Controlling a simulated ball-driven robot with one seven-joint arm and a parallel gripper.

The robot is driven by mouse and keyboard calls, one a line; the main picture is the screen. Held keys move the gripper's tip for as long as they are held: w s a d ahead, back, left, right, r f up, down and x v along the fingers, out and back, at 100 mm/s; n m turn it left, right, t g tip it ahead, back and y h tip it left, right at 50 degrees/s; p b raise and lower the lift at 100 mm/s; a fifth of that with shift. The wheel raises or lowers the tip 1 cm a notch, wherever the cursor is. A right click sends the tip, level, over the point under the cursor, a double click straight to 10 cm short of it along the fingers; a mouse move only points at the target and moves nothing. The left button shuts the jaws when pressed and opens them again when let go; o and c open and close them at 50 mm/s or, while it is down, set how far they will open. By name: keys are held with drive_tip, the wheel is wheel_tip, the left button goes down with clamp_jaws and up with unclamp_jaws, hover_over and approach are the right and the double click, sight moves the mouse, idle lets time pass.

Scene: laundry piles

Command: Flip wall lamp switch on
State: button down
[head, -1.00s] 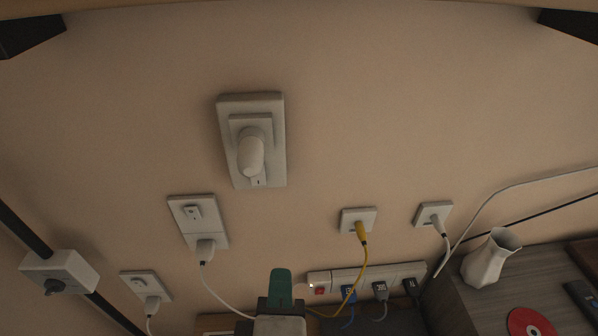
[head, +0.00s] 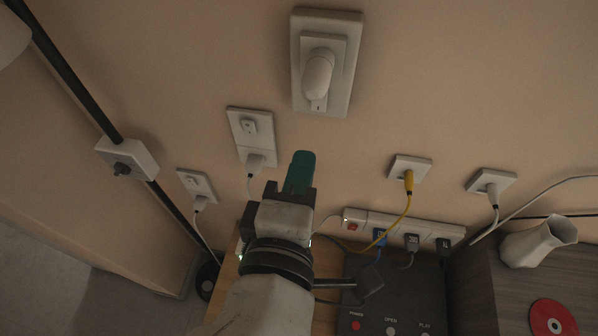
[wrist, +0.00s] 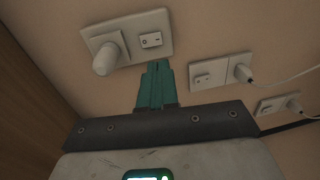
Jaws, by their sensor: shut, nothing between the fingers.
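A large white wall plate (head: 345,82) carries a rounded white protruding lamp-like piece (head: 318,75) and a small rocker switch (head: 317,105) below it. In the wrist view, the plate (wrist: 128,57) shows the rocker (wrist: 151,40) beside the rounded piece. My gripper (head: 303,160) is shut and empty, its green fingers pointing toward the wall below this plate in the head view. In the wrist view, the fingertips (wrist: 156,68) appear just below the rocker; whether they touch anything cannot be told. The rocker's on or off position is unclear.
A white box with a dark knob (head: 125,168) sits on a black pole at left. Smaller switched sockets (head: 249,130) hold plugs and cables. A power strip (head: 395,228), a dark device (head: 390,300) and a white vase (head: 538,243) are at lower right.

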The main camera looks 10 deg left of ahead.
sight(317, 111)
drive_tip(key=w, duration=0.3)
drive_tip(key=w+p, duration=0.1)
drive_tip(key=w, duration=0.2)
drive_tip(key=w+f, duration=0.1)
drive_tip(key=w, duration=0.2)
drive_tip(key=shift+w+d+p, duration=0.15)
drive_tip(key=shift+d+p, duration=0.05)
drive_tip(key=shift+p, duration=0.15)
drive_tip(key=shift+w+f, duration=0.1)
drive_tip(key=shift+w, duration=0.15)
drive_tip(key=shift+f, duration=0.1)
drive_tip(key=shift+w+b, duration=0.15)
drive_tip(key=shift+b, duration=0.45)
